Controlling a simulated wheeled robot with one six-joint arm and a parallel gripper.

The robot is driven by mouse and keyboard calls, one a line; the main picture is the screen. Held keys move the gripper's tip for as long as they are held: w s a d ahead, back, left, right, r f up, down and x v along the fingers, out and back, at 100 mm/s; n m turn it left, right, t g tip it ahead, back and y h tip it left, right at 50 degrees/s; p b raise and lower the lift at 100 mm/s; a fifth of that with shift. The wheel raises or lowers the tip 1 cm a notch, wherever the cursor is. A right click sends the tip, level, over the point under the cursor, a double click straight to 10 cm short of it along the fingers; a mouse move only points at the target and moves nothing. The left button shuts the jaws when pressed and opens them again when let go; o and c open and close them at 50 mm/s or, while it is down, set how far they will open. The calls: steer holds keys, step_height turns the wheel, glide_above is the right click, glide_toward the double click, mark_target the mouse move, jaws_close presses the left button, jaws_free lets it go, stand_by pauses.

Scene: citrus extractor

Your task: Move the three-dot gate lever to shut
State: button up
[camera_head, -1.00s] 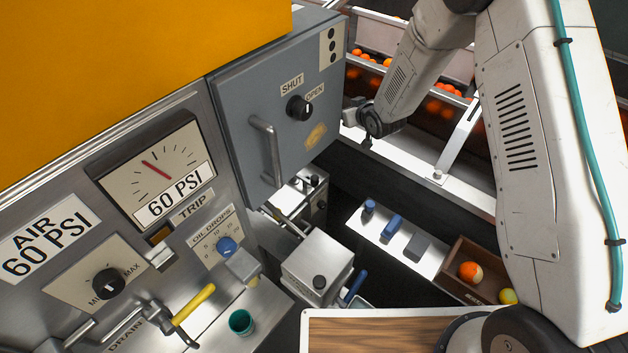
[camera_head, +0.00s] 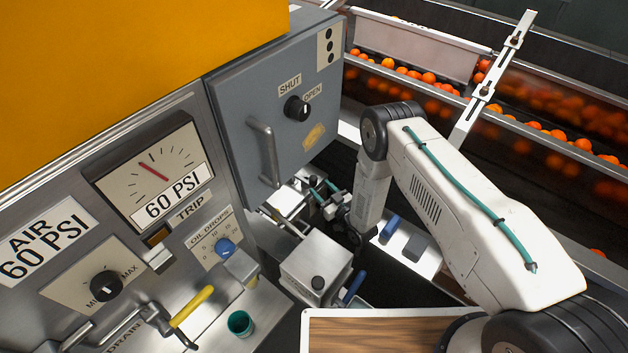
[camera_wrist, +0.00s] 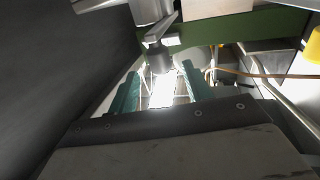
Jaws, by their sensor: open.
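A grey door (camera_head: 262,95) carries a plate with three black dots (camera_head: 329,45). Below the dots is a black knob (camera_head: 297,107) beside a SHUT label (camera_head: 290,85) and an OPEN label (camera_head: 313,92). I cannot clearly tell which label its pointer faces. My gripper (camera_head: 323,186) is open, with teal fingers, low to the right of the door and apart from the knob. In the wrist view my gripper (camera_wrist: 160,90) has a grey cylindrical part with a flat arm (camera_wrist: 158,58) ahead of its fingers; I cannot tell which part this is.
A bar handle (camera_head: 264,152) sticks out of the door. A grey metal box (camera_head: 316,270) stands below my gripper, with a blue handle (camera_head: 353,287) beside it. A dial panel with a yellow lever (camera_head: 193,305) is at left. Orange-filled conveyors (camera_head: 540,90) run behind my arm.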

mark_target(316, 183)
steer(key=x, duration=0.5)
steer(key=shift+w+a, duration=0.15)
steer(key=shift+w, duration=0.15)
